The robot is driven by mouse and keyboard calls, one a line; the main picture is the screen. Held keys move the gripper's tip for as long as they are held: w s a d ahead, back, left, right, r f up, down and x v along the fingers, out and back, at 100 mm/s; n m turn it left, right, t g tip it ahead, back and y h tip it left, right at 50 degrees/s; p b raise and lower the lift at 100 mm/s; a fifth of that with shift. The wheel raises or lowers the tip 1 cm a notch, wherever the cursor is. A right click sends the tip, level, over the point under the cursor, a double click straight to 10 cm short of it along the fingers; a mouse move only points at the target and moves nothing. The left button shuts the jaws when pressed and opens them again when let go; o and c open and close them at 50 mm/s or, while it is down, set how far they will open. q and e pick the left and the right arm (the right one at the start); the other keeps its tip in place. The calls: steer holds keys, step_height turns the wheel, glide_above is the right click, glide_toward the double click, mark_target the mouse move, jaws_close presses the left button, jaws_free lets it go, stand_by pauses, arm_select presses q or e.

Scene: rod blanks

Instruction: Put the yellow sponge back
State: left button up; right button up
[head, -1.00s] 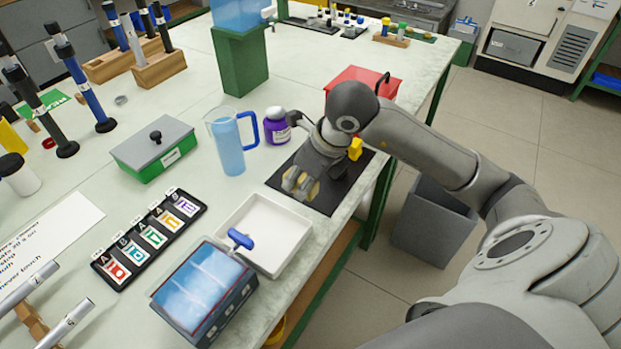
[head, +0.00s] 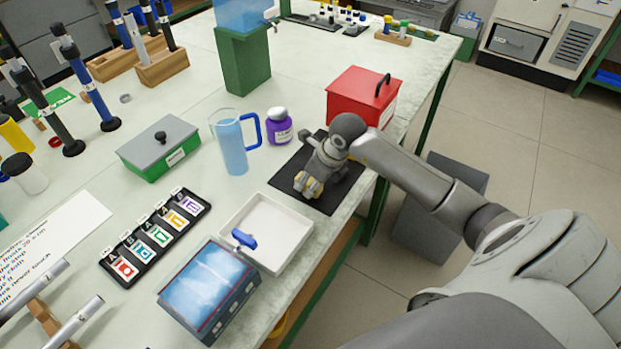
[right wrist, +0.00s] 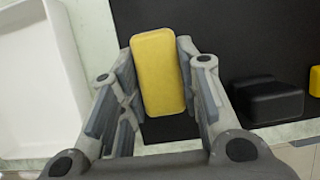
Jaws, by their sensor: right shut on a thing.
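The yellow sponge (right wrist: 158,72) is a rounded block standing lengthwise between the two fingers of my right gripper (right wrist: 155,95) in the right wrist view. The fingers are shut on its sides. In the head view my right gripper (head: 309,184) is low over the black mat (head: 322,202) near the table's right edge, with yellow showing at its fingertips. I cannot tell whether the sponge touches the mat. My left gripper is not in view.
A black block (right wrist: 268,101) lies on the mat beside the gripper. A white tray (head: 298,232), a blue pitcher (head: 233,150), a purple-labelled jar (head: 279,130) and a red box (head: 357,98) surround the mat. A grey bin (head: 437,220) stands on the floor.

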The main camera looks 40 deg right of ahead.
steer(key=shift+f, duration=0.15)
steer(key=o, duration=0.9)
steer(key=shift+r, duration=0.2)
steer(key=b+v, duration=0.1)
steer(key=v, duration=1.1)
